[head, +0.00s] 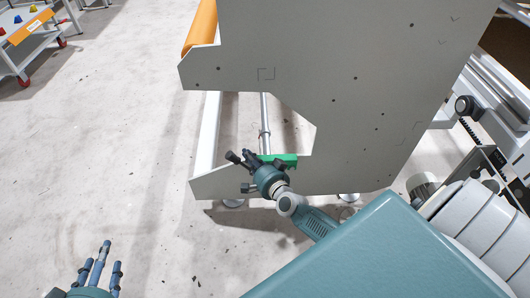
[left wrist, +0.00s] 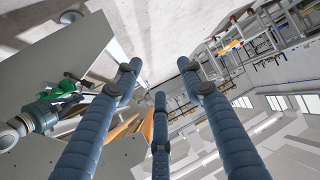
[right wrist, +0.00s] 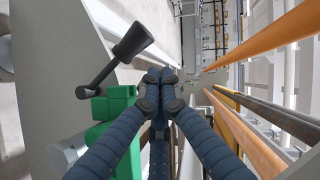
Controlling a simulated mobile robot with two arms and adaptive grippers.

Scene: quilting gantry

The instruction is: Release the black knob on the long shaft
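The black knob (right wrist: 132,42) is a tapered black handle on a dark lever arm, which leads down to a green block (right wrist: 118,135) in the right wrist view. The green block (head: 279,160) sits at the long grey shaft (head: 264,120) behind the gantry's side plate in the head view. My right gripper (right wrist: 160,82) has its fingertips together with nothing visible between them. It is beside the lever and green block, apart from the knob in that view. My left gripper (left wrist: 160,80) has its fingers spread, empty, and is low at the left in the head view (head: 101,262).
A large grey side plate (head: 330,60) stands close around my right arm. Orange rollers (right wrist: 270,40) run along the right of the right wrist view. A cart (head: 32,45) stands far left. The floor between is clear.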

